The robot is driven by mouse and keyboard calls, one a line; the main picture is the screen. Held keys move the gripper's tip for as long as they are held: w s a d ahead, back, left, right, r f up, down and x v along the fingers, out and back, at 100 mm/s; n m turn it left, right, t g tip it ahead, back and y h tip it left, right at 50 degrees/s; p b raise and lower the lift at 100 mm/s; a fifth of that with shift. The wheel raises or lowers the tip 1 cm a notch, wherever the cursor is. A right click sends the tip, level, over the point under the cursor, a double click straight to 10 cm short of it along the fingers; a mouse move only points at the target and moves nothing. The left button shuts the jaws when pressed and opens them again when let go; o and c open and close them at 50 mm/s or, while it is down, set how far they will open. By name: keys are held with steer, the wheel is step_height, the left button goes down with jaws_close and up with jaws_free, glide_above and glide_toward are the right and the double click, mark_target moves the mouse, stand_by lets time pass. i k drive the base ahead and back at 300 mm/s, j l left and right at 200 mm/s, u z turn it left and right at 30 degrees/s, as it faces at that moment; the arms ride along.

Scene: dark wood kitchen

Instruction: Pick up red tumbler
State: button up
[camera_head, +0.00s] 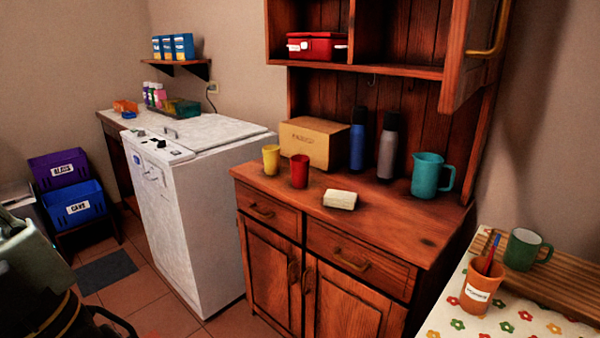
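The red tumbler (299,171) stands upright on the wooden hutch's counter (385,208), near its left front part. A yellow tumbler (271,160) stands just to its left, with a small gap between them. A pale cream block (340,199) lies to its right and a little nearer. Dark and grey-green parts, which look like my arm, fill the lower left corner. A dark curved piece at the bottom edge there may be part of my gripper (112,322). It is cut off by the frame and far from the red tumbler. Its fingers cannot be made out.
The hutch's upper shelf (390,68) overhangs the back. A white chest appliance (190,200) stands left. The counter's front right is clear.

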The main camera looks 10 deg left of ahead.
mark_target(299, 163)
steer(key=i+j+z, duration=0.35)
steer(key=i+j, duration=0.55)
steer(key=i, duration=0.1)
